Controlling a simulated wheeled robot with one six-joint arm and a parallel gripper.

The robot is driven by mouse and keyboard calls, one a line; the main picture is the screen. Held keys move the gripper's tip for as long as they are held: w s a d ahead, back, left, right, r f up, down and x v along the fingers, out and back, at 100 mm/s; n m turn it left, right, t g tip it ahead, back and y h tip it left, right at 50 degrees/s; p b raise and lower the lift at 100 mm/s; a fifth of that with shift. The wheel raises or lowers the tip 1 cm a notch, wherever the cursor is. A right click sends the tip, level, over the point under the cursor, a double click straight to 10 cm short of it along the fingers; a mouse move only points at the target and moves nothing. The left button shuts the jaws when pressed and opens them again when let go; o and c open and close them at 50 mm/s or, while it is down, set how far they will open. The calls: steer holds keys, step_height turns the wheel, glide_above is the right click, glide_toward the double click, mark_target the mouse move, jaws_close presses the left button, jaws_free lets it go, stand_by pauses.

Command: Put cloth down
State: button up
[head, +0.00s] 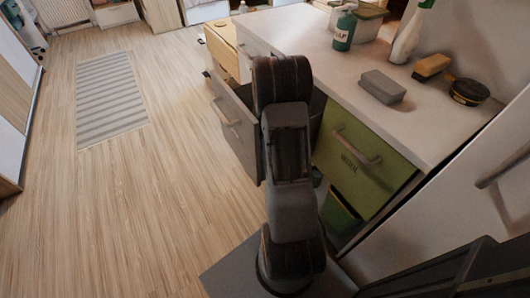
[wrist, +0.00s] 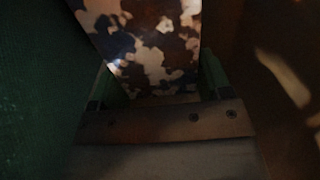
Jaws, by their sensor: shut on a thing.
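In the wrist view a cloth (wrist: 145,35) with a brown, white and dark blotched pattern lies between the two fingers of my gripper (wrist: 160,78). My gripper is shut on it. The cloth runs away from the fingers toward the top of the picture, and its far end is out of frame. In the head view my own arm hides the gripper, and I do not see the cloth there.
A dark green surface (wrist: 35,90) is close on the left in the wrist view. In the head view a green bin (head: 340,212) stands below the green drawer (head: 345,160). A grey drawer (head: 232,120) stands open. The white counter (head: 425,135) holds a grey block (head: 382,87) and bottles.

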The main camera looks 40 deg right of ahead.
steer(key=shift+f, duration=0.8)
steer(key=shift+f, duration=0.2)
steer(key=o, duration=1)
step_height(320, 180, up, 12)
steer(key=p, duration=0.3)
steer(key=shift+r, duration=0.2)
